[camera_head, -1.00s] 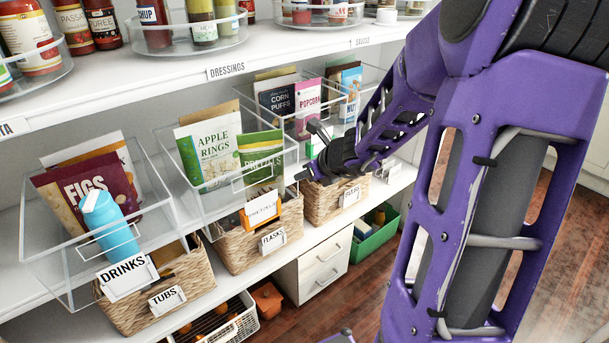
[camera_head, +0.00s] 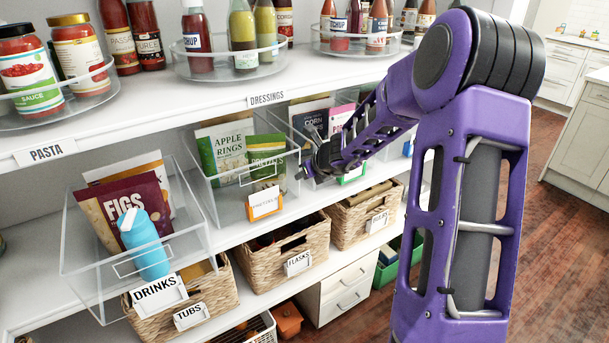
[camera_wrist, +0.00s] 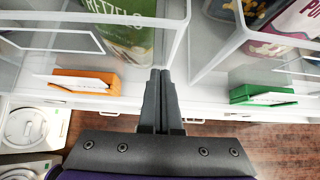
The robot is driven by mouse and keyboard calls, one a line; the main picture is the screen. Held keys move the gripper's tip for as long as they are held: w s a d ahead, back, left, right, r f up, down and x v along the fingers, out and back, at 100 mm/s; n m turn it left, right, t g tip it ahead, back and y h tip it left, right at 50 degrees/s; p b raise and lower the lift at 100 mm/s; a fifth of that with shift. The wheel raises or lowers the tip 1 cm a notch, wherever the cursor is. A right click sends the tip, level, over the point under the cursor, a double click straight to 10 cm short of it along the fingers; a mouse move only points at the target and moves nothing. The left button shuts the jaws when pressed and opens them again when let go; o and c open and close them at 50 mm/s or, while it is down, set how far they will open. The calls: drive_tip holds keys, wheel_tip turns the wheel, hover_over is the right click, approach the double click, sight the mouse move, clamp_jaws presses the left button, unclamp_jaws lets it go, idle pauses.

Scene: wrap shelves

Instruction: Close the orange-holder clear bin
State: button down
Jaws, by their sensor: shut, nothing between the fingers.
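The clear bin (camera_head: 226,184) with the orange label holder (camera_head: 264,203) sits on the middle shelf and holds Apple Rings (camera_head: 224,149) and Pretzels (camera_head: 267,154) bags. Its front is close to the shelf edge, roughly level with the green-holder bin beside it. The orange holder also shows in the wrist view (camera_wrist: 85,82), left of my gripper. My gripper (camera_wrist: 160,72) is shut and empty, its fingers together at the bin's right front corner, by the gap between the two bins. In the head view my gripper (camera_head: 304,174) is small; I cannot tell whether it touches the bin.
The clear Drinks bin (camera_head: 186,238) at left juts out past the shelf edge. Wicker baskets (camera_head: 277,262) stand on the shelf below. Turntables with bottles (camera_head: 230,64) stand above. The green-holder bin (camera_wrist: 265,96) is right of my gripper. Open floor lies at right.

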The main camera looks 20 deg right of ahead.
drive_tip(key=shift+w+r, duration=0.2)
drive_tip(key=shift+r, duration=0.1)
drive_tip(key=p+v, duration=0.4)
drive_tip(key=v, duration=1.3)
drive_tip(key=shift+s+f+p, duration=0.2)
drive_tip(key=shift+s+p, duration=0.15)
drive_tip(key=shift+s, duration=0.1)
